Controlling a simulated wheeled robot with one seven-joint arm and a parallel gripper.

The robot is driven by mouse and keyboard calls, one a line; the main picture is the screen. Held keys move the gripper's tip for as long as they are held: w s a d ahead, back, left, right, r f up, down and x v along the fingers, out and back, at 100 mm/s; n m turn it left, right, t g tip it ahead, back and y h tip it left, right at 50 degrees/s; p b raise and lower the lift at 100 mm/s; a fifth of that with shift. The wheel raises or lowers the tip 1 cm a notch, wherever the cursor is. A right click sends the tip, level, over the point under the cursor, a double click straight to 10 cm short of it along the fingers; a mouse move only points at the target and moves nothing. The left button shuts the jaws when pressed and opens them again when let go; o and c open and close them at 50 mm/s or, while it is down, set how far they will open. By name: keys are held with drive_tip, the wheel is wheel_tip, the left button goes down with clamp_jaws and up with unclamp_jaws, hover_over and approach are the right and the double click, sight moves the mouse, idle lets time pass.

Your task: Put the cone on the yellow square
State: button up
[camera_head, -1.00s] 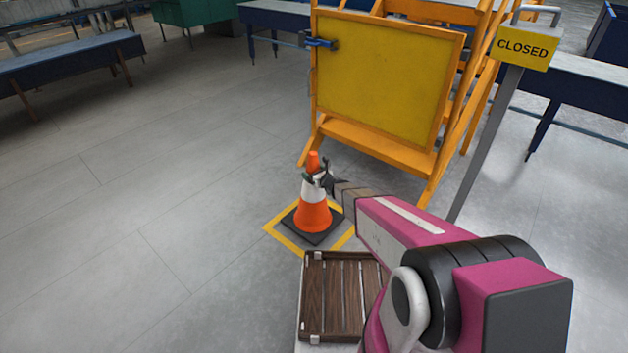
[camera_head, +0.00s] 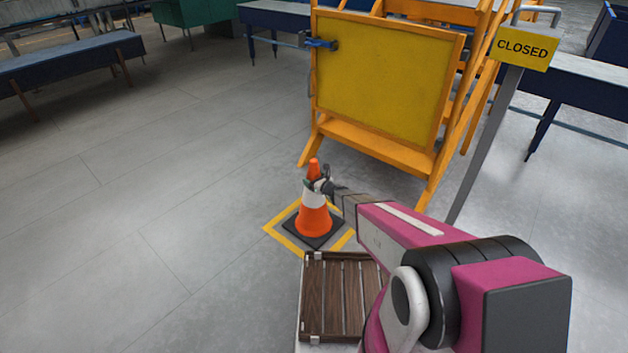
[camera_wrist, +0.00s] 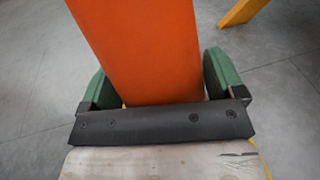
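The orange cone (camera_head: 313,222) with a white band and dark square base stands upright within the yellow square outline (camera_head: 283,241) on the floor. The base looks at or very near the floor; I cannot tell if it touches. My gripper (camera_head: 322,186) is at the cone's upper part, reaching in from the right. In the wrist view, the cone's orange surface (camera_wrist: 145,50) fills the space between my green fingers (camera_wrist: 160,88), which lie against both sides. Part of the square is hidden behind the cone and my arm.
A slatted wooden pallet-like top (camera_head: 335,300) lies just in front of the square. An orange frame with a yellow panel (camera_head: 385,85) stands behind it. A CLOSED sign (camera_head: 522,48) on a post is at the right. The floor at left is clear.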

drive_tip(key=shift+o, duration=0.7)
drive_tip(key=shift+r, duration=0.1)
drive_tip(key=shift+s+d+r, duration=0.1)
drive_tip(key=shift+s+d, duration=0.05)
drive_tip(key=v, duration=1.1)
drive_tip(key=s+r+n+g, duration=0.8)
drive_tip(key=s+r+n, duration=0.35)
drive_tip(key=n, duration=0.45)
drive_tip(key=s+d+r+n+g+h, duration=0.2)
drive_tip(key=s+d+r+n+h, duration=0.2)
drive_tip(key=s+d+n+h, duration=0.1)
drive_tip(key=s+d+r+n+g+h, duration=0.2)
drive_tip(key=s+d+r+n+h, duration=0.3)
drive_tip(key=s+d+n, duration=0.2)
drive_tip(key=s+d, duration=0.2)
drive_tip(key=d, duration=0.2)
drive_tip(key=shift+d, duration=0.25)
